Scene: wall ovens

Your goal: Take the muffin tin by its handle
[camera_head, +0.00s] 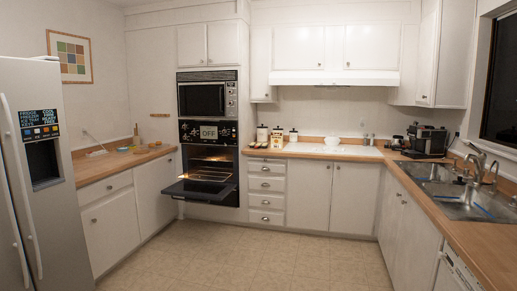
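I cannot make out a muffin tin or its handle for certain. The lower wall oven (213,155) is lit inside, and its door (205,192) is folded down, open. A wire rack (207,174) shows in the warm light above the door; whether a tin lies on it is too small to tell. Neither of my grippers is in view.
A closed upper oven (202,97) sits above. A fridge (32,165) stands at the left. Wood counters run left (98,168) and right (440,195), with a sink (470,200). The floor (240,262) is clear. The open oven door juts into the room.

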